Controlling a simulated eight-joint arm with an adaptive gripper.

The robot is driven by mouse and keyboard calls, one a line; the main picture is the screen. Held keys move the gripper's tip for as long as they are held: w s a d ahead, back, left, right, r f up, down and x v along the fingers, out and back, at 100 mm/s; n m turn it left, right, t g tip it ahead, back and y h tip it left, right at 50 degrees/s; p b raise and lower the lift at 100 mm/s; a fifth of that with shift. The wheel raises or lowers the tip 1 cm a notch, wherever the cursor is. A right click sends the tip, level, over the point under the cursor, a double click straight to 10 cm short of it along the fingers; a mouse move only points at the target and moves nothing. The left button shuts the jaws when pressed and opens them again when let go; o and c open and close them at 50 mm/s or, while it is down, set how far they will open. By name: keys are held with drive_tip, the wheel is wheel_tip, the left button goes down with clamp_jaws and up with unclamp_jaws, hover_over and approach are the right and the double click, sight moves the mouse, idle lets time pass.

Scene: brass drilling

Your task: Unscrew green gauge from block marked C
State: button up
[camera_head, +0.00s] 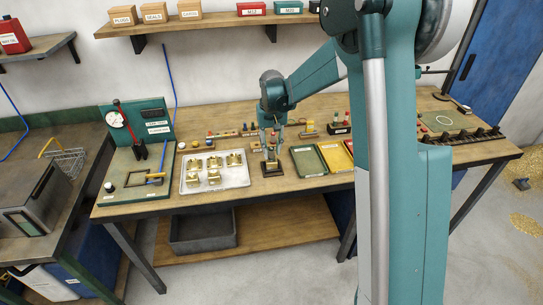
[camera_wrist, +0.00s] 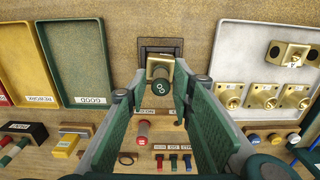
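A dark green round cap with white marking, seen end-on (camera_wrist: 160,87), shows in the wrist view; it looks like the green gauge. It stands at a brass block (camera_wrist: 165,66) set on a dark fixture (camera_wrist: 160,45). The block's letter is not readable. My gripper (camera_wrist: 162,90) has its green fingers spread on either side of the cap, with gaps visible on both sides. In the head view my gripper (camera_head: 271,143) points down just above the brass block and its fixture (camera_head: 272,169). Thread engagement is hidden.
A pale tray (camera_head: 240,184) with several brass blocks lies left of the fixture. Green GOOD (camera_head: 308,161) and yellow REWORK (camera_head: 334,156) trays lie to the right. Small racks with a red-handled tool (camera_wrist: 142,130) and coloured pegs (camera_wrist: 173,161) stand close behind the fixture.

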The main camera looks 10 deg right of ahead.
drive_tip(key=c, duration=0.6)
drive_tip(key=n+b, duration=0.1)
drive_tip(key=n, duration=0.5)
drive_tip(key=shift+w, duration=0.1)
drive_tip(key=n, duration=0.6)
drive_tip(key=shift+d+r+n+b, duration=0.1)
drive_tip(key=shift+d+n+b, duration=0.05)
drive_tip(key=shift+n+b, duration=0.15)
drive_tip(key=shift+n, duration=0.3)
